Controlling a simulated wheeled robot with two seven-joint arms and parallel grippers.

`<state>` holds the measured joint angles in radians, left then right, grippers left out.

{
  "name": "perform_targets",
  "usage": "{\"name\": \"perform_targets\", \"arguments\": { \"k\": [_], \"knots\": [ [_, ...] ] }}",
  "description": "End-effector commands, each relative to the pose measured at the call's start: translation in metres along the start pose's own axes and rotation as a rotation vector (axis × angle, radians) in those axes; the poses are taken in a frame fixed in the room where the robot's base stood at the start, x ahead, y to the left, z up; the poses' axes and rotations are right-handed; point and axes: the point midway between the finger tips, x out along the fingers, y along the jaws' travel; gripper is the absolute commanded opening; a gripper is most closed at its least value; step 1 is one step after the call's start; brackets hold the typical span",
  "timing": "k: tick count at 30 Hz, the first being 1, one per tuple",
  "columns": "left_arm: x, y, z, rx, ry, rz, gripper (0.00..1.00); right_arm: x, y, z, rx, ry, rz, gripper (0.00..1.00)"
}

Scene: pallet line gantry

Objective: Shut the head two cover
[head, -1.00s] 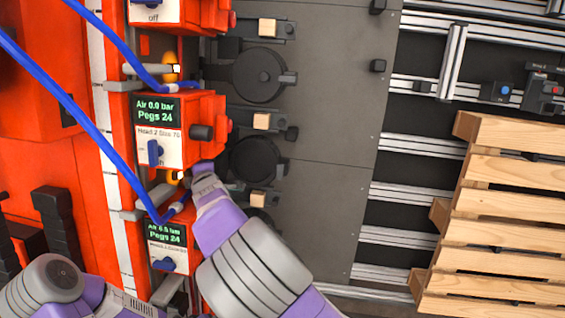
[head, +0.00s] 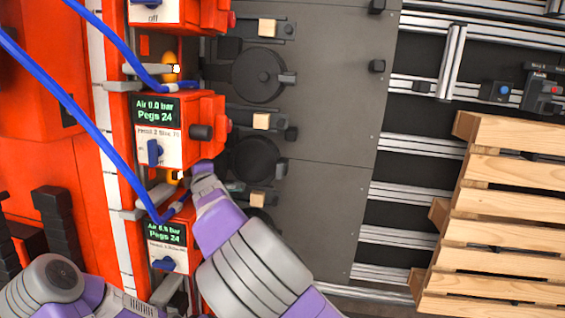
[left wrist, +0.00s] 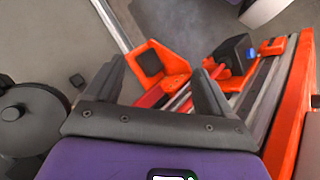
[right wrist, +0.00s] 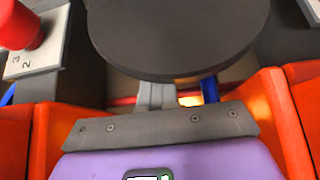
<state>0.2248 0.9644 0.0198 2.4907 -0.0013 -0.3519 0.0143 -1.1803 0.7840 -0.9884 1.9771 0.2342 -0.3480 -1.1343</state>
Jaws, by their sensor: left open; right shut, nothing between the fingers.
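The head two box (head: 168,130) is orange, with a screen reading Air 0.0 bar and Pegs 24 and a blue switch. To its right is a dark round cover (head: 254,158), partly hidden by my right wrist. In the right wrist view a large dark disc (right wrist: 180,35), apparently this cover, fills the top, close in front of the gripper. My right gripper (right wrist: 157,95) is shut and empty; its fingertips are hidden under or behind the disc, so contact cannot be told. My left gripper (left wrist: 157,82) is open and empty, away from the cover; the head view shows only its arm.
Another round cover (head: 259,75) and its orange box stand above; a third box (head: 168,240) is below, beside my right arm. Blue hoses (head: 75,110) cross the boxes' left side. A wooden pallet (head: 500,220) lies at right.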

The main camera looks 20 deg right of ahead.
Motion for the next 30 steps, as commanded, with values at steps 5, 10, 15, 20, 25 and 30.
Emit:
{"name": "perform_targets", "arguments": {
  "k": [5,10,15,20,25,30],
  "knots": [
    [0.000,0.000,0.000,0.000,0.000,0.000,0.83,0.000,0.000,0.000,0.000,0.000,0.000,0.00],
    [0.000,0.000,0.000,0.000,0.000,0.000,0.83,-0.003,0.001,0.004,0.001,-0.001,0.000,0.00],
    [-0.001,0.000,0.000,0.000,0.000,0.000,0.83,-0.009,0.001,0.011,0.000,-0.002,0.000,0.00],
    [-0.001,0.000,0.000,0.000,0.000,0.000,0.83,-0.014,0.001,0.018,0.001,-0.002,0.000,0.00],
    [-0.002,0.001,0.000,0.000,0.000,0.000,0.83,-0.020,0.000,0.024,0.001,-0.002,-0.002,0.00],
    [-0.003,0.001,0.000,0.000,0.000,0.000,0.83,-0.025,0.000,0.031,0.001,-0.004,-0.001,0.00]
  ]
}}
